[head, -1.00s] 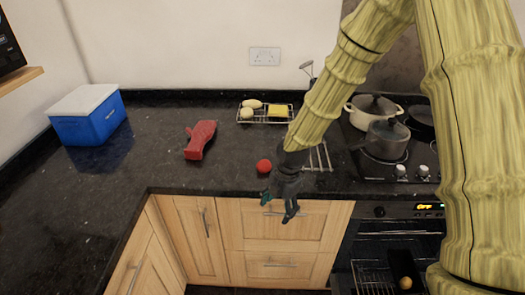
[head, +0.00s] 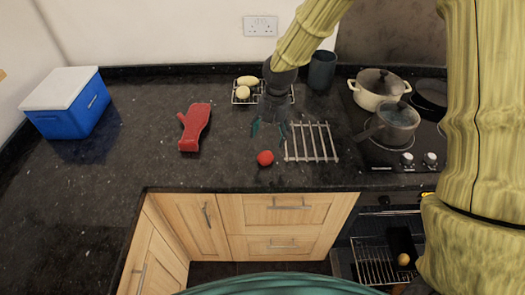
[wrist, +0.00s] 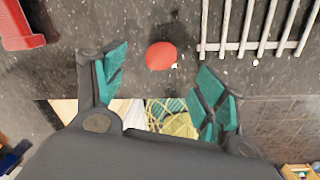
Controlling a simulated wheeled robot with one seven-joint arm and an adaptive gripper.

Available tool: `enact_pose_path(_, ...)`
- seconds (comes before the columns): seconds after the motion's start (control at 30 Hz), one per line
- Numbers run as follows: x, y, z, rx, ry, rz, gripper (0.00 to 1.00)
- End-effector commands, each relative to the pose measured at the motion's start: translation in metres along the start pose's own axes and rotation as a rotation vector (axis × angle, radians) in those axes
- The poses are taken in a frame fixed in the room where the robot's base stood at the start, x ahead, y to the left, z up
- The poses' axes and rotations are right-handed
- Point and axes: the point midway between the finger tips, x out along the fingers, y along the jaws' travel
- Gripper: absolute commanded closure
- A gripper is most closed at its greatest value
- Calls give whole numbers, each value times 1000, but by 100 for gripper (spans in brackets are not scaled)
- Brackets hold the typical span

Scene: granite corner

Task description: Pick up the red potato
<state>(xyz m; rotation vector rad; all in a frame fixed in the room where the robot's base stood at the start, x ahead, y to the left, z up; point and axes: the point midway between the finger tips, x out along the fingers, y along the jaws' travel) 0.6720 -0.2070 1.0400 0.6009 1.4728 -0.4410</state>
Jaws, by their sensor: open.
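The red potato (head: 265,158) is small and round and lies on the dark granite counter near its front edge. It also shows in the wrist view (wrist: 161,56), just beyond the fingertips and between their lines. My gripper (head: 269,128) is open and empty, with teal finger pads spread apart. In the head view it hangs above the counter, behind the potato. In the wrist view my gripper (wrist: 160,85) has nothing between its fingers.
A metal trivet (head: 311,142) lies close right of the potato. A wire rack (head: 245,100) with food stands behind my gripper. Pots, including a grey saucepan (head: 395,122), stand on the hob. A blue cooler (head: 70,110) stands far left.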

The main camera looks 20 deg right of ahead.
Motion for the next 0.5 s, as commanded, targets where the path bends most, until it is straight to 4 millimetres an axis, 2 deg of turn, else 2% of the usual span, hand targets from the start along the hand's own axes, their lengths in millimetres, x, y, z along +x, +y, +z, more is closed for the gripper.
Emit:
enact_pose_path(0.3, 36, -2, 1, 3, 2, -4, 29)
enact_pose_path(0.5, 48, -1, 1, 3, 2, -1, 29)
